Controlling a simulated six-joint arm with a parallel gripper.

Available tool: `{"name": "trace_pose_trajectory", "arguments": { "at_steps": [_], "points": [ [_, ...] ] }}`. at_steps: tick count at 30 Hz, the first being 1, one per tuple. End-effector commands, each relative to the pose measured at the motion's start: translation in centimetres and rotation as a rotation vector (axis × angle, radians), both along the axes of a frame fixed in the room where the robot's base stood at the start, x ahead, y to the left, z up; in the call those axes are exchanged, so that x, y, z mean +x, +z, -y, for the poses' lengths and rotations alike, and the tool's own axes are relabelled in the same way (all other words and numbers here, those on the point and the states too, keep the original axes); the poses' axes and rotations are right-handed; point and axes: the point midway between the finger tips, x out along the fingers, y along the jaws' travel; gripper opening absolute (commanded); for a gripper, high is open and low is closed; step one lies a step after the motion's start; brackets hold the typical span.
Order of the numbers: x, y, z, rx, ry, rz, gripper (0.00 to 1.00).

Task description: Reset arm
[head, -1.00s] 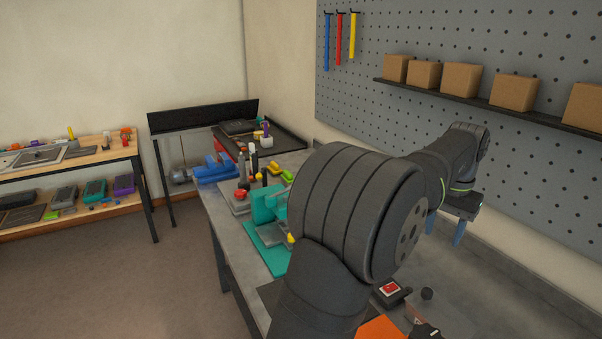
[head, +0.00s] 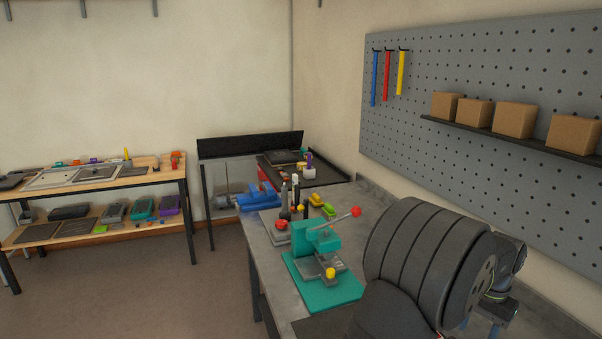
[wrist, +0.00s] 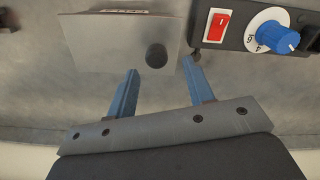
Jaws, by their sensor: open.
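My gripper (wrist: 159,90) shows in the wrist view with its two blue fingers spread apart and nothing between them. It is above the grey bench top (wrist: 40,100). A dark control box with a red switch and a blue dial (wrist: 243,40) is beyond the right finger. In the head view my arm fills the lower right, and the gripper is mostly hidden behind it, with only a blue part showing near the right edge.
A teal press (head: 315,240) with a red-knobbed lever stands on the bench left of my arm. A blue vise (head: 260,198) sits farther back. A side shelf unit (head: 100,180) stands at the left.

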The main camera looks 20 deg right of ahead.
Motion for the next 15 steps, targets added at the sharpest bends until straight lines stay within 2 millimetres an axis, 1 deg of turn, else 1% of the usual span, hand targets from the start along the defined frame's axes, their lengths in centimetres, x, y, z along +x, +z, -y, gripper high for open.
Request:
{"name": "trace_pose_trajectory", "arguments": {
  "at_steps": [1,3,6,8,15],
  "points": [
    [0.0,-0.9,-0.1,0.003,0.0,-0.001,0.48],
    [0.0,-1.9,0.0,0.003,0.0,-0.001,0.48],
    [0.0,-2.9,0.0,0.001,0.0,0.0,0.48],
    [0.0,-3.3,0.0,0.001,0.0,0.0,0.48],
    [-0.6,-3.2,0.0,0.0,0.0,0.0,0.48]
  ]
}}
